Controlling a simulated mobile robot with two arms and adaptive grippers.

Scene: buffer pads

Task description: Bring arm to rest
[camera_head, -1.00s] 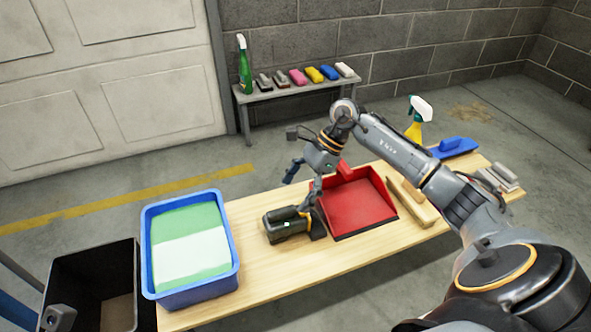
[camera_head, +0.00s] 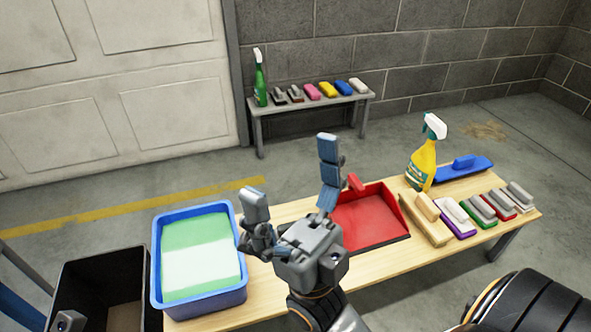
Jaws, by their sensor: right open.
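My right gripper (camera_head: 291,168) is raised in front of the table, with its two blue-grey fingers pointing up and spread wide. It is open, with nothing visible between the fingers. The gripper's body covers part of the wooden table (camera_head: 375,262) and the near left side of a red dustpan (camera_head: 368,222). My right arm comes in from the bottom of the view.
A blue tub (camera_head: 206,300) with green and white pads stands at the table's left end, beside a black bin (camera_head: 72,285). A yellow spray bottle (camera_head: 424,165), blue float (camera_head: 462,170) and several brushes stand right. A grey bench (camera_head: 310,104) stands behind.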

